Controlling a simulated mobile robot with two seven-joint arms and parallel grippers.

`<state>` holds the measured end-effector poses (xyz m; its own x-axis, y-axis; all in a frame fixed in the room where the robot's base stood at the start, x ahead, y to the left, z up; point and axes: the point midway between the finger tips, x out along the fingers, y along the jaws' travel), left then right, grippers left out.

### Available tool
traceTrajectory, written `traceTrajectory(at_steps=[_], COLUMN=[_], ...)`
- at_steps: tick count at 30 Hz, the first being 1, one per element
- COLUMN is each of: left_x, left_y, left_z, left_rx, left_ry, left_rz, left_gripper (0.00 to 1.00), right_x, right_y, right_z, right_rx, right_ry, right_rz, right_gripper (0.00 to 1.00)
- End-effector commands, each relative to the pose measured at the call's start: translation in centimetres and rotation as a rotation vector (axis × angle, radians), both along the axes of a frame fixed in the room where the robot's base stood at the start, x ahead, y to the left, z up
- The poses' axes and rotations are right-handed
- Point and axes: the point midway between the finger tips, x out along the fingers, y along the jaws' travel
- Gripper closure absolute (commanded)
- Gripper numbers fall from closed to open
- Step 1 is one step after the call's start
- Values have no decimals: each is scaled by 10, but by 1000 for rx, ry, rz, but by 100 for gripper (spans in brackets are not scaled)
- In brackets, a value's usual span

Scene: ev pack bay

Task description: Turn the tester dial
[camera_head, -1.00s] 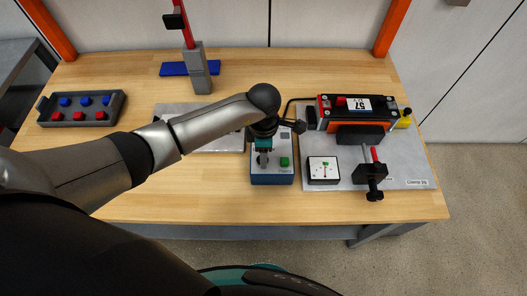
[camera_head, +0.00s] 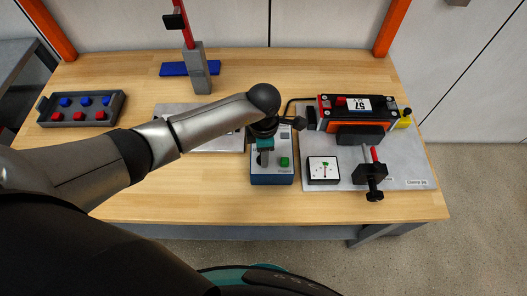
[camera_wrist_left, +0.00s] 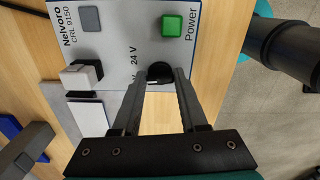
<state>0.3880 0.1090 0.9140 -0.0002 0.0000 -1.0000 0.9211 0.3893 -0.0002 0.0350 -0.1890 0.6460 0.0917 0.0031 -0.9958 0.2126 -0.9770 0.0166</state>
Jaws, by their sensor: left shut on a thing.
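The tester (camera_head: 273,180) is a blue box with a pale top face, near the middle of the bench. Its face fills the upper part of the left wrist view (camera_wrist_left: 115,45), with the labels "Nelvoro CRL 9150", "24 V" and "Power". The dial (camera_wrist_left: 159,72) is a round black knob, partly hidden by my fingers. My left gripper (camera_head: 264,160) points down at the tester and is shut on the dial; its two fingers flank the knob in the left wrist view (camera_wrist_left: 164,76). A green button (camera_head: 285,161) sits beside it. My right gripper is not in view.
A small white meter (camera_head: 323,172) and a black clamp with a red handle (camera_head: 371,173) stand right of the tester. An orange-and-black battery module (camera_head: 356,113) is behind them. The front bench strip is clear.

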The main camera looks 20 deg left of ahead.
Motion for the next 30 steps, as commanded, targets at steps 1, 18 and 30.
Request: traceTrajectory(at_steps=[1,18,30], left_x=[1,1,1], left_y=[1,2,2], left_z=[1,1,0], left_rx=[2,2,2], left_ry=[0,1,1], left_rz=[31,373,423], left_gripper=[100,100,100], right_x=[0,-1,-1], right_y=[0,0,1], right_z=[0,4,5], right_rx=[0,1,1], right_ry=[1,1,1], right_rz=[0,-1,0], right_gripper=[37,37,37])
